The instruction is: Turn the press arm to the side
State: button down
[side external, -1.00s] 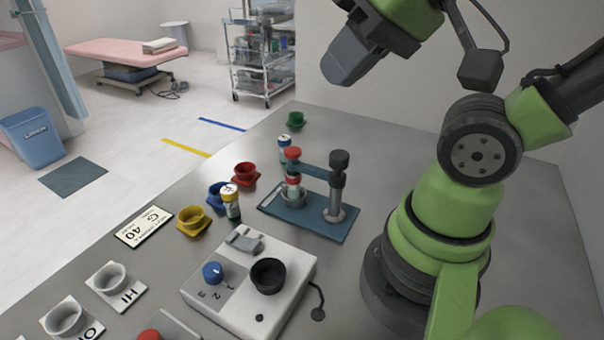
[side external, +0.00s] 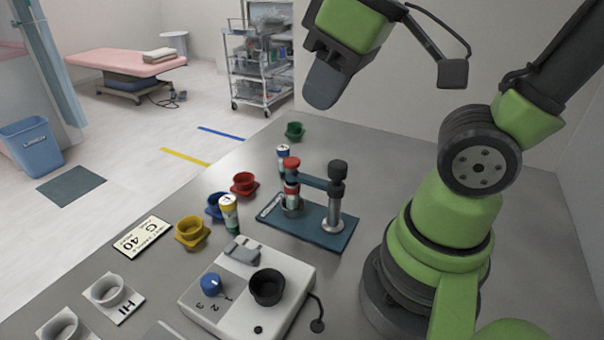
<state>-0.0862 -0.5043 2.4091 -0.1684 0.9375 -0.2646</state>
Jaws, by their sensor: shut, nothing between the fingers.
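The press stands on a blue base plate (side external: 322,238) in the middle of the table. Its blue press arm (side external: 314,179) runs from the dark-topped metal post (side external: 335,200) leftward to a red knob (side external: 291,163). The knob end is over a small metal cup (side external: 291,208) on the plate, with a red and white piece (side external: 292,192) between them. My gripper (side external: 322,92) is shut and empty. It hangs in the air above and behind the press, apart from it, at the top of the view.
A vial (side external: 283,156) stands behind the press and another vial (side external: 229,213) to its left. Red (side external: 244,183), yellow (side external: 191,231), blue (side external: 214,206) and green (side external: 294,131) cups are on the table. A white device (side external: 245,290) sits in front.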

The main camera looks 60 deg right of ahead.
jog(key=w+f+n+g+h, duration=0.6)
jog(key=f+n, duration=0.4)
jog(key=n, duration=0.7)
jog(key=w+d+f+t, duration=0.1)
jog(key=d+f, duration=0.6)
jog(key=f, duration=0.2)
jog(key=shift+w, duration=0.15)
